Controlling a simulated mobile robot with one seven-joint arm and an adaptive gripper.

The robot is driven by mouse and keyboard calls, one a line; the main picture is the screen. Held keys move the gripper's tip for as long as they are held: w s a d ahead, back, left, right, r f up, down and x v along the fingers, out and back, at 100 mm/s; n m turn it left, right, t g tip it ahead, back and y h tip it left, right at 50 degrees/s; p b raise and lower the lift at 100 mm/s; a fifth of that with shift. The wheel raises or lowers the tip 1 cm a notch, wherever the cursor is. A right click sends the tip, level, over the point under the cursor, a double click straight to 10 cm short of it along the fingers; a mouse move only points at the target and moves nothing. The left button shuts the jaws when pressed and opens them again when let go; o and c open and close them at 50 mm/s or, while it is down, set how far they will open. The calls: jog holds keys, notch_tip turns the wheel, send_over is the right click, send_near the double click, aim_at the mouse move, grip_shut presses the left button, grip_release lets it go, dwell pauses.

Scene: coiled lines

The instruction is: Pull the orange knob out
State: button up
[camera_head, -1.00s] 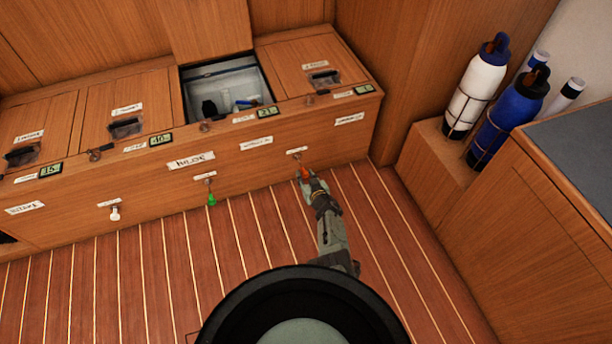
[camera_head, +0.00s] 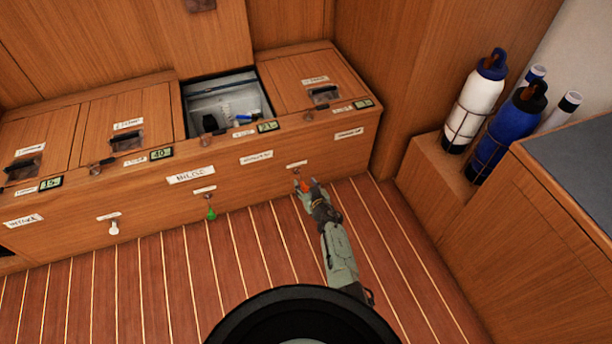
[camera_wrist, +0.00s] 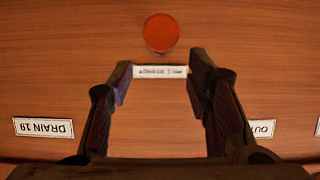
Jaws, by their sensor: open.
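The orange knob (camera_head: 304,186) is on the front of the wooden bench, below a small white label (camera_head: 297,165). My gripper (camera_head: 307,183) is at the bench front, close around the knob in the head view. Its fingers are open, with nothing between them. In the wrist view the round orange knob (camera_wrist: 161,33) shows whole, just beyond the gap between the fingertips (camera_wrist: 160,72). I see no finger touching it. The label shows upside down between the fingertips, too small to read.
A green knob (camera_head: 211,213) and a white knob (camera_head: 114,227) hang farther left on the bench front. An open bin (camera_head: 232,78) is in the bench top. Strapped white (camera_head: 474,105) and blue (camera_head: 510,130) bottles stand at right. The planked floor is clear.

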notch_tip(320, 180, up, 7)
jog(key=shift+f, duration=0.15)
dwell(0.4)
jog(key=shift+s, duration=0.1)
dwell(0.5)
